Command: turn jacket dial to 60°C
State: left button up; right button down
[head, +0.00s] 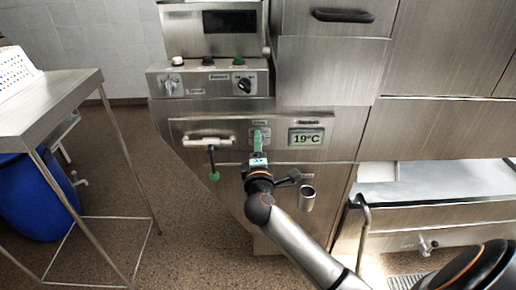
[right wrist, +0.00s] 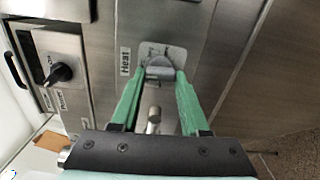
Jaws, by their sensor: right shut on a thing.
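The machine's front panel carries a jacket display (head: 306,138) reading 19°C. To its left is a small light plate (right wrist: 176,55) with markings, beside a label reading "Heat" in the right wrist view. A grey metal dial knob (right wrist: 160,72) stands on that plate. My right gripper (right wrist: 163,73) has its green fingertips closed on both sides of this knob. In the head view, the right gripper (head: 258,138) covers the dial, so the knob's pointer cannot be read there. My left gripper is not in view.
A control box (head: 208,82) above has a black knob (head: 243,85) and several buttons. A T-handle (head: 208,141) with a green-tipped lever is left of the dial. A metal cup-like spout (head: 307,198) sticks out below. A steel table (head: 45,100) stands at left, with a blue drum (head: 35,200) under it.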

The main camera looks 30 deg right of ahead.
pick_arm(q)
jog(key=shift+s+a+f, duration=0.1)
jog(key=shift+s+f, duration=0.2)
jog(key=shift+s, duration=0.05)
pick_arm(e)
jog(key=shift+m, duration=0.4)
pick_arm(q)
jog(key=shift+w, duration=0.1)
pick_arm(e)
jog(key=shift+c, duration=2)
grip_release()
jog(key=shift+s, duration=0.1)
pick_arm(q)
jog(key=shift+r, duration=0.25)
pick_arm(e)
jog(key=v, duration=1.2)
jog(key=shift+s, duration=0.2)
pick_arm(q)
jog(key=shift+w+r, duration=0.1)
pick_arm(e)
jog(key=shift+a, duration=0.1)
